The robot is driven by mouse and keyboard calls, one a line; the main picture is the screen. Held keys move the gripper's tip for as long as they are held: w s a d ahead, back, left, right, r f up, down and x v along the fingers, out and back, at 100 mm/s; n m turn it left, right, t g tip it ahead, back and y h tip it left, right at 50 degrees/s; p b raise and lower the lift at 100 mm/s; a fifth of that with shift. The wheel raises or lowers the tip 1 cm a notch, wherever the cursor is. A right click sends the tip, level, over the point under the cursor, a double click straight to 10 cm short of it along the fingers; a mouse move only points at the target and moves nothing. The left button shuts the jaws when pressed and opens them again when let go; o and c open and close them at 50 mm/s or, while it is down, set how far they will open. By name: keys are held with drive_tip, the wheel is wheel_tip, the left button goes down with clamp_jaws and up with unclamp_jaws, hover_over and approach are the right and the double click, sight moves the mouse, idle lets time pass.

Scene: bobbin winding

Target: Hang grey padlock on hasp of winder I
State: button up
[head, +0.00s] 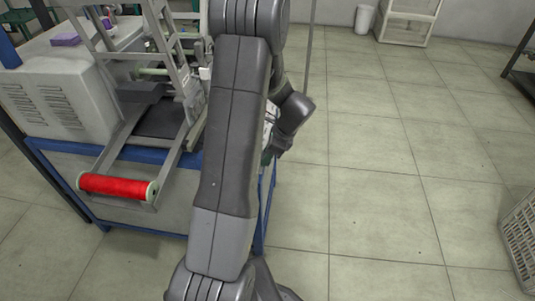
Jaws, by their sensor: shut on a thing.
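A winder (62,88) with a pale housing and a grey metal frame stands at the left on a blue-edged stand. I cannot read a label on it. A red spool (118,187) with pale end flanges sits across the near end of its frame. My arm crosses the middle of the view and hides the right side of the winder. My wrist bends down behind the arm at the winder's right edge, and my gripper's fingers are hidden there. The grey padlock and the hasp cannot be made out.
Blue stand edges (110,151) border the winder. A thin upright pole (308,50) stands right of my arm. Open tiled floor (390,170) fills the right. A white bin (364,19) and pale cabinet (406,22) stand at the back, a crate (522,240) at the right edge.

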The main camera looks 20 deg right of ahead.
drive_tip(key=shift+s+d+f, duration=0.2)
drive_tip(key=shift+d+f, duration=0.05)
drive_tip(key=shift+d, duration=0.1)
idle(0.7)
drive_tip(key=o, duration=1.2)
drive_tip(key=shift+c, duration=0.2)
drive_tip(key=p+v, duration=0.2)
drive_tip(key=v, duration=1.1)
drive_tip(key=shift+d+r, duration=0.2)
drive_tip(key=shift+r, duration=0.15)
